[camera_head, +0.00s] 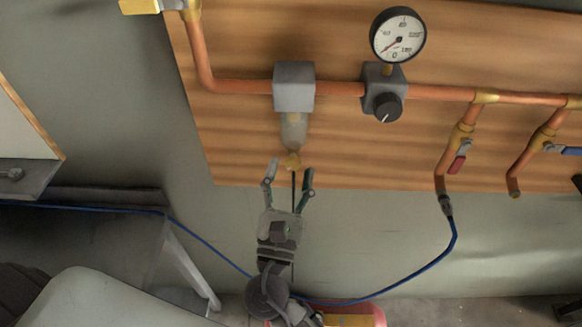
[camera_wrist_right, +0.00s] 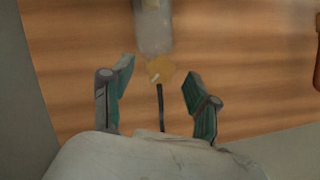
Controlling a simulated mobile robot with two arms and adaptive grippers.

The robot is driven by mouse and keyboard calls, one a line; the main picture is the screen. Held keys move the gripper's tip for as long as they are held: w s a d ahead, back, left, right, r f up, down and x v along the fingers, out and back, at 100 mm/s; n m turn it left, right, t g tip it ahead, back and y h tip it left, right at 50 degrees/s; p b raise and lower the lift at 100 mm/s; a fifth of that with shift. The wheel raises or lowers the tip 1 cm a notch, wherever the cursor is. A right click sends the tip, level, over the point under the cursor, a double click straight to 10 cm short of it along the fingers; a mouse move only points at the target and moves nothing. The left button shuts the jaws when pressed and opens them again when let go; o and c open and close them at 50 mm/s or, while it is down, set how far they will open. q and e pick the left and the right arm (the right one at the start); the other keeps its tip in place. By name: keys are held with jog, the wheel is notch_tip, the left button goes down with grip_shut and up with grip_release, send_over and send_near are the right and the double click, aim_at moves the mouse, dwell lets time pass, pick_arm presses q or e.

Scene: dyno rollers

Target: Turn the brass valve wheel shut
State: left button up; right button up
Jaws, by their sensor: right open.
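The small brass valve wheel (camera_head: 291,162) sits at the bottom of the clear filter bowl (camera_head: 293,132), under a grey block on the copper pipe. My right gripper (camera_head: 290,174) is open just below the wheel, with its fingers pointing up at it. In the right wrist view the brass wheel (camera_wrist_right: 161,70) appears between the two spread fingertips (camera_wrist_right: 159,75), with visible gaps on both sides. A thin dark tube (camera_wrist_right: 161,110) hangs from the wheel between the fingers. My left gripper is not in view.
A blue hose (camera_head: 420,268) loops behind my right arm. The board beside the bowl is clear.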

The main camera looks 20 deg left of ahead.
jog(key=v, duration=1.1)
jog(key=shift+w+r, duration=0.1)
